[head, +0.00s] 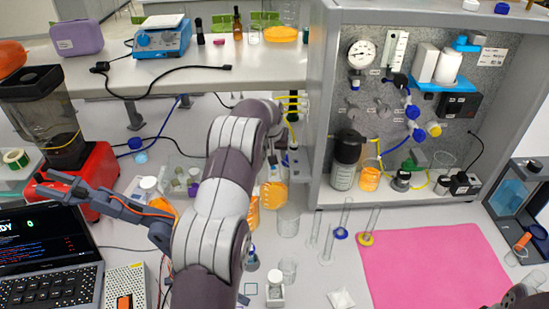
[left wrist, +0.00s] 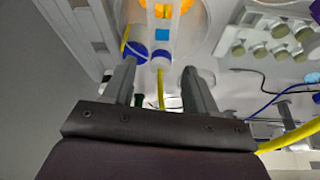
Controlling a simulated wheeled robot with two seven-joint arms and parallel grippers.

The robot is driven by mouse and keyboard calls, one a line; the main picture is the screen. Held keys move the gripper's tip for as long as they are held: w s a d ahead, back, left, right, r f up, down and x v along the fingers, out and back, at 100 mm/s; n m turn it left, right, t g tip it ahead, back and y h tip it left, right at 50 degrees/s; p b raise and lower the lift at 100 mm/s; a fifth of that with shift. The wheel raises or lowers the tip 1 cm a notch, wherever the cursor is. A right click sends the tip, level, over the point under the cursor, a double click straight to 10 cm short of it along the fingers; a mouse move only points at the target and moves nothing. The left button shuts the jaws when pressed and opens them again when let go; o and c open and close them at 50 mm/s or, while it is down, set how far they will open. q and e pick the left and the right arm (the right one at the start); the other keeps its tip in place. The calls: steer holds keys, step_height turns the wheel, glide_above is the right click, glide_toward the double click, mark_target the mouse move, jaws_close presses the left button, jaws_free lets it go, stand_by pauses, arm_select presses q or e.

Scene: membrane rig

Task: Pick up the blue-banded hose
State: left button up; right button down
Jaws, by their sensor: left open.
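In the left wrist view, a blue-banded hose (left wrist: 161,92) hangs as a thin yellow line with a blue band at its upper end, between my fingers in the picture. My left gripper (left wrist: 157,76) is open, with one finger on each side of it; I cannot tell how far the hose lies beyond the fingertips. A second blue-banded fitting with a yellow hose (left wrist: 125,40) is just left of it. In the head view, my left gripper (head: 273,158) is beside the cabinet's left wall, and yellow hoses (head: 292,130) show there, partly hidden by my arm. My right gripper does not show.
The grey cabinet (head: 316,100) stands close to the right of my left gripper. Orange-filled containers (head: 274,195) and a glass beaker (head: 288,222) stand below it. Glass cylinders (head: 328,240) stand nearby. A pink mat (head: 440,265) is clear. A grey claw-like arm (head: 120,207) is at left.

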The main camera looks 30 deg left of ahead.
arm_select(q)
steer(key=shift+p+x, duration=0.45)
steer(key=shift+x, duration=0.55)
steer(key=shift+w+a+f, duration=0.1)
steer(key=shift+a+f, duration=0.05)
steer(key=shift+f, duration=0.1)
steer(key=shift+w+f, duration=0.15)
steer(key=shift+f, duration=0.05)
steer(key=shift+r, duration=0.1)
jaws_close()
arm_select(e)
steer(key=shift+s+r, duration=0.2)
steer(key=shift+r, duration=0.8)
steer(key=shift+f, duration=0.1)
